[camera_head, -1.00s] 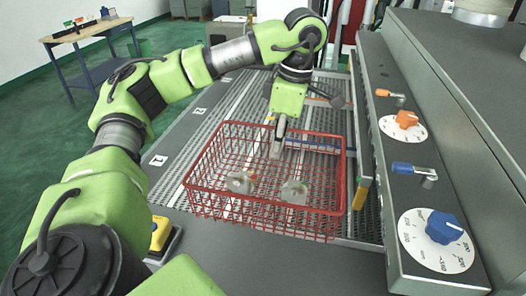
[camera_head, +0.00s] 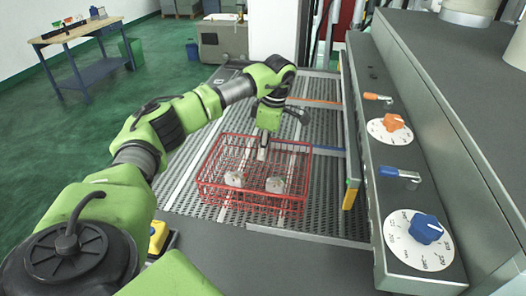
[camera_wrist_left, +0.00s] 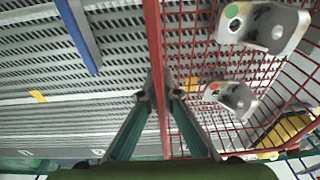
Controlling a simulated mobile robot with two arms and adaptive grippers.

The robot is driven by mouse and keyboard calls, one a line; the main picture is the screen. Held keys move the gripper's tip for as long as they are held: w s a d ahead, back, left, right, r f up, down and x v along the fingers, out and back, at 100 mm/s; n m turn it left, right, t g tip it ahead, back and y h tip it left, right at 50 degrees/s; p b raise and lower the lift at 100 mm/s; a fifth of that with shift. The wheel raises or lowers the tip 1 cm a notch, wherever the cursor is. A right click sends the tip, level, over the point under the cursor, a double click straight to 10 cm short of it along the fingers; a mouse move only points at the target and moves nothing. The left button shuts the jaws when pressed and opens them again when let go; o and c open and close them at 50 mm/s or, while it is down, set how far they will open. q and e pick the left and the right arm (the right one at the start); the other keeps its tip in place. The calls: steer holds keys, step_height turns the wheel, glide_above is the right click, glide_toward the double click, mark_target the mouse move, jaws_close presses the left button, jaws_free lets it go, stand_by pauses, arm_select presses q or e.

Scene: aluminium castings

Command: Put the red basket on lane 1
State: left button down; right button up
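The red wire basket (camera_head: 290,208) is over the near part of the perforated grey roller deck (camera_head: 190,200), between a blue-ended strip at its far side and a strip near the front edge. Whether its bottom touches the deck cannot be told. Two grey castings (camera_head: 275,185) lie in it; the wrist view shows them with a green and an orange dot (camera_wrist_left: 262,25). My left gripper (camera_head: 262,152) is at the basket's far rim. In the left wrist view its fingers (camera_wrist_left: 161,96) close on either side of the red rim. My right gripper is out of view.
A control panel with a blue knob (camera_head: 426,229) and an orange knob (camera_head: 393,122) borders the deck on the right. A yellow-topped box (camera_head: 158,237) sits at the near left. The deck beyond the basket is clear. A workbench (camera_head: 75,35) stands far left.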

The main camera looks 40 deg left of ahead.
arm_select(q)
steer(key=shift+f, duration=0.35)
steer(key=shift+f+p, duration=0.3)
steer(key=shift+f, duration=0.2)
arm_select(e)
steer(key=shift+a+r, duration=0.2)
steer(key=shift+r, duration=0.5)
arm_select(q)
steer(key=c, duration=2.3)
jaws_free()
steer(key=shift+f, duration=0.1)
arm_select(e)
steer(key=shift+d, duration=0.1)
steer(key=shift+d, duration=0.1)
